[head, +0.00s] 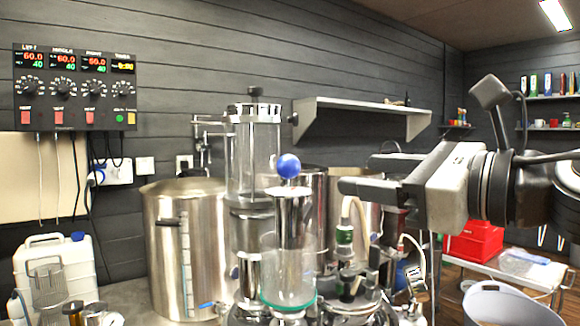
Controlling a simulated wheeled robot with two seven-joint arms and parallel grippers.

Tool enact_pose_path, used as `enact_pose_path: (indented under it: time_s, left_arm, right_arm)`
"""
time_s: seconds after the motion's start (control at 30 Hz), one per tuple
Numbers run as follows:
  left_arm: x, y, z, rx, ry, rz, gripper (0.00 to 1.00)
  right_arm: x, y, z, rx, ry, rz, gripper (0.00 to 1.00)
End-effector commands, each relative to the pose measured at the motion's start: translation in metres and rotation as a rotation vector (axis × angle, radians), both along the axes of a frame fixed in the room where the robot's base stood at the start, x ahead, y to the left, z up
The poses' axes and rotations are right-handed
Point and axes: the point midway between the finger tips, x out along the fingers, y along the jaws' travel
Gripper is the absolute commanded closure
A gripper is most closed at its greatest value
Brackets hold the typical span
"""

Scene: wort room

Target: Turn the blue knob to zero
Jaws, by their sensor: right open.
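A round blue knob (289,166) sits on top of a shiny steel cylinder above a clear cylinder in the middle of the head view. It is a plain ball, and I see no scale or zero mark on it. My right gripper (355,174) reaches in from the right. Its two dark fingers are apart, pointing left toward the knob, with nothing seen between them. In the picture the fingertips are right of the knob and apart from it. My left gripper is not in view.
A black control panel (75,88) with several dials and red switches hangs on the left wall. A large steel pot (185,250) stands left of the knob. A tall clear column (253,155) rises behind it. A wall shelf (362,112) is above. A red box (473,242) stands at right.

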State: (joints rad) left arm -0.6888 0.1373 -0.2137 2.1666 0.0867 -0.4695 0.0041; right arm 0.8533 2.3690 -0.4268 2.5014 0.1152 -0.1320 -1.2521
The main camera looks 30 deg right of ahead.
Motion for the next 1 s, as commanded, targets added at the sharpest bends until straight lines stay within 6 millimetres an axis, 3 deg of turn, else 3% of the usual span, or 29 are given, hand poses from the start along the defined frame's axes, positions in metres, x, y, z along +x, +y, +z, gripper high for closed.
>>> enact_pose_path:
  time_s: [0.3,1.0]
  left_arm:
    - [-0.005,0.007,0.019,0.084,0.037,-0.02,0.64]
    - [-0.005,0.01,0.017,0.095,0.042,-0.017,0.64]
  right_arm:
    - [0.043,0.014,0.009,0.007,0.006,0.006,0.47]
    - [0.111,0.031,0.0,-0.002,0.001,-0.002,0.47]
